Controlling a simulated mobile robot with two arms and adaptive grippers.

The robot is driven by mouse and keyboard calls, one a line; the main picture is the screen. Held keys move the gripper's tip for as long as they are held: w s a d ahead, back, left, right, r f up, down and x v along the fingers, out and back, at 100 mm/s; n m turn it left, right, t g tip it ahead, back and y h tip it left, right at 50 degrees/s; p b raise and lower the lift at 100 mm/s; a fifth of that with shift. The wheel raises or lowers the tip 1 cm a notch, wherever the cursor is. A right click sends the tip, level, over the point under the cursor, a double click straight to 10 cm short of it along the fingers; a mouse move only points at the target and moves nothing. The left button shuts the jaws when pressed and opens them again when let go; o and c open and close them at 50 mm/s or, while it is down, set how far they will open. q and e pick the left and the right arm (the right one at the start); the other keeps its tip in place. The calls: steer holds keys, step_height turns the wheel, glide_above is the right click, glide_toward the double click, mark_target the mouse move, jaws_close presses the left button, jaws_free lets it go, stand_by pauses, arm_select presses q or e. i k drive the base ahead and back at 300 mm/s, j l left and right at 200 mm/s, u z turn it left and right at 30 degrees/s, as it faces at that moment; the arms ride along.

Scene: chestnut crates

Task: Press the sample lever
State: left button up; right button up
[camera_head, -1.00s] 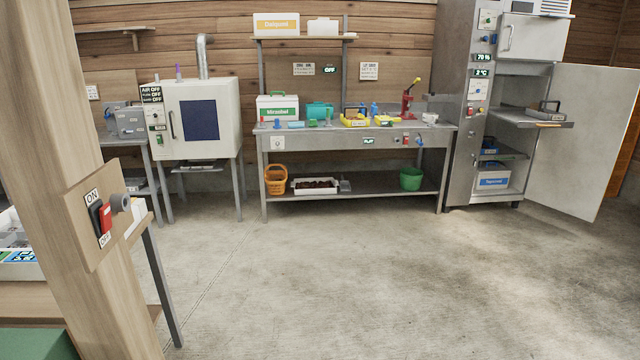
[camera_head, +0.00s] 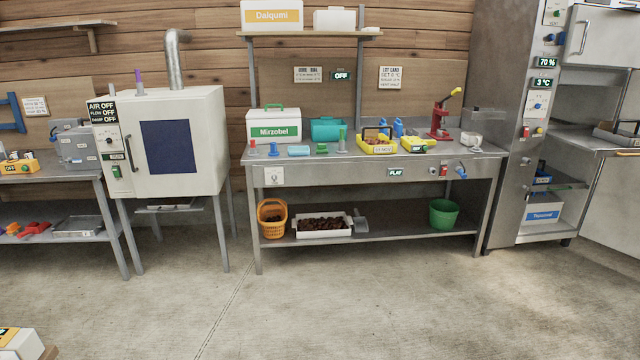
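A red hand press (camera_head: 440,117) stands near the right end of the steel workbench (camera_head: 345,176). Its lever (camera_head: 456,92) has a yellow tip and points up and to the right. No readable label marks it as the sample lever. Small red and blue controls (camera_head: 461,172) sit on the bench's front panel, too small to make out fully. Neither of my grippers shows in the head view.
A white oven-like cabinet (camera_head: 208,150) stands left of the bench. A steel cabinet (camera_head: 505,120) with its lower compartment open stands right. The lower shelf holds an orange basket (camera_head: 272,218), a white tray (camera_head: 323,234) and a green bucket (camera_head: 444,214). The concrete floor ahead is clear.

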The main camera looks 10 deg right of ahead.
mark_target(455, 92)
steer(key=i, duration=2.35)
steer(key=i+j+z, duration=0.15)
steer(key=i+z, duration=0.3)
steer(key=i, duration=0.2)
steer(key=i+j+z, duration=0.35)
steer(key=i+z, duration=0.15)
steer(key=i+j+z, duration=0.45)
steer(key=i+j, duration=0.15)
